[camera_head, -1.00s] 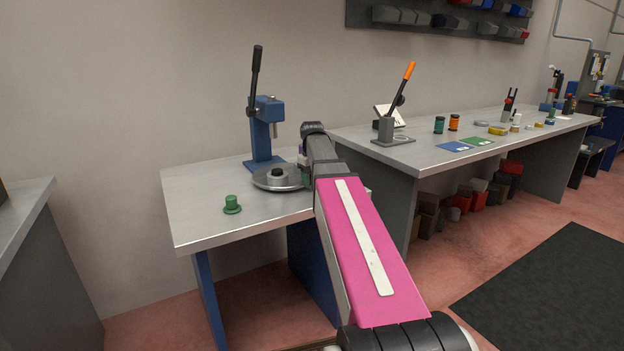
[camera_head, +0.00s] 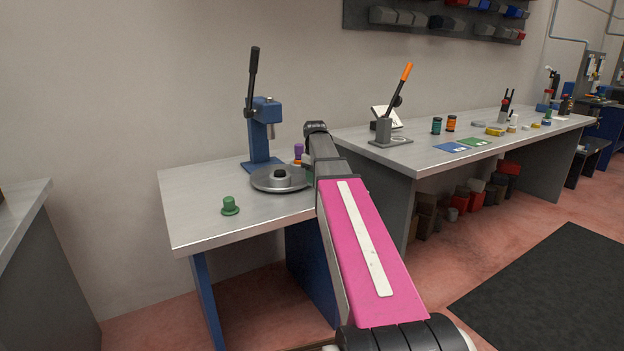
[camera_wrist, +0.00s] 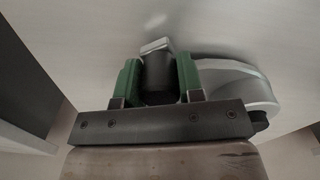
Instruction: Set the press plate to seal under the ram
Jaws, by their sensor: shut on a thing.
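The press plate (camera_head: 265,184), a round grey disc with a dark centre, lies on the small bench in front of the blue press (camera_head: 258,135). I cannot tell whether the peg is fixed to the plate.
A green knobbed piece (camera_head: 230,206) stands on the small bench (camera_head: 190,215) at the front left. A purple and orange item (camera_head: 298,151) shows behind the plate beside my arm. The long bench (camera_head: 425,160) on the right holds an orange-handled lever tool (camera_head: 397,92) and several small items.

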